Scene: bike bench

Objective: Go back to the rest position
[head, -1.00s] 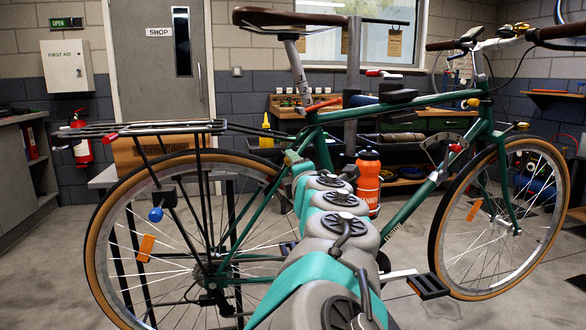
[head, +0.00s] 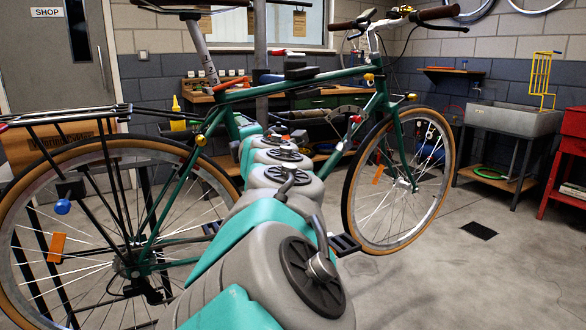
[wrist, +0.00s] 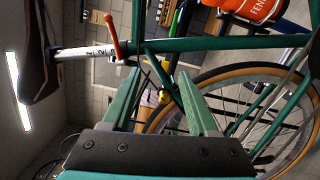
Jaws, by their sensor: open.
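My gripper (wrist: 159,73) shows in the wrist view as two green fingers spread apart, with nothing held between them. In the head view my arm reaches forward to the bike and its far links hide the gripper. The green bicycle (head: 290,90) stands upright across the head view. In the wrist view the bicycle frame (wrist: 225,44) appears turned, with its saddle (wrist: 38,60) at the left and the rear wheel behind the fingers. An orange bottle (wrist: 255,8) is at the top right of the wrist view. I cannot tell whether the fingers touch the bicycle.
A workbench (head: 330,102) stands behind the bicycle. A grey sink (head: 515,118) and a red cabinet (head: 572,150) are at the right.

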